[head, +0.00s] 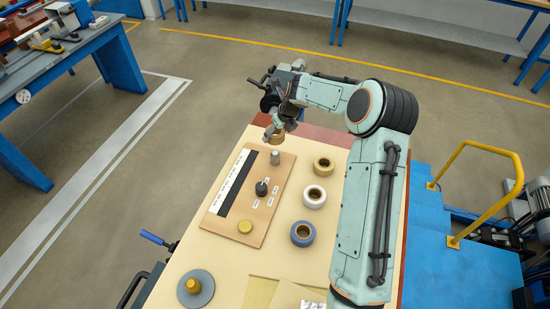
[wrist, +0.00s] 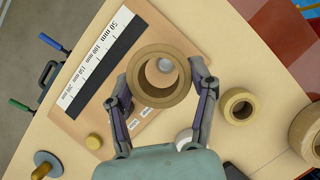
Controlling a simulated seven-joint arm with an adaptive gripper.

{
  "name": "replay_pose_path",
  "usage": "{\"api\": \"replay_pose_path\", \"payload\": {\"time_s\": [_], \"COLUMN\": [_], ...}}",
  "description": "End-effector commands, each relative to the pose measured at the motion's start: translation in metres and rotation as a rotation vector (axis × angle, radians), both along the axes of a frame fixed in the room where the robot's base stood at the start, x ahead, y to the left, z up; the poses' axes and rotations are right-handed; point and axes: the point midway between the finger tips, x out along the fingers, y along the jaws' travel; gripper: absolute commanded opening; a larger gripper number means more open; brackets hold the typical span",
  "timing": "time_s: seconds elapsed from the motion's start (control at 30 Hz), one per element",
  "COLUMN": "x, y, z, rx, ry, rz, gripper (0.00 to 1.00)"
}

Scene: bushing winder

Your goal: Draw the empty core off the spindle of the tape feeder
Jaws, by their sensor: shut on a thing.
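My gripper (head: 269,134) is shut on a brown ring-shaped core (wrist: 137,88), one finger on each side of it. In the head view the core (head: 278,138) is at the far end of the table, just beyond a grey upright post (head: 275,158) on the board. In the wrist view the post's top (wrist: 166,66) shows through the core's hole. The core appears raised above the board, with no spindle visibly filling its hole. A grey disc (head: 204,298) with a brass-coloured peg (head: 193,286) is at the near left; I cannot tell whether it is the feeder.
The wooden board (head: 228,228) carries a scale strip, a black knob (head: 261,188) and a yellow disc (head: 245,226). Yellow (head: 324,166), white (head: 314,197) and blue (head: 303,234) tape rolls stand to its right. A larger brown roll (wrist: 307,132) shows at the wrist view's right edge.

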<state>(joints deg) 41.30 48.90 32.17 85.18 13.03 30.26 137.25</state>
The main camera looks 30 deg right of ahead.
Motion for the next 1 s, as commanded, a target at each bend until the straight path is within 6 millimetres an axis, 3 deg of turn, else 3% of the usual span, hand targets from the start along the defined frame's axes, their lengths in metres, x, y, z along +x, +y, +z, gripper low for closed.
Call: {"api": "replay_pose_path", "payload": {"time_s": [0.43, 1.0], "x": [0.000, 0.000], "y": [0.000, 0.000], "z": [0.030, 0.032], "rx": [-0.001, 0.000], "ry": [0.000, 0.001], "rz": [0.000, 0.001], "gripper": [0.24, 0.24]}}
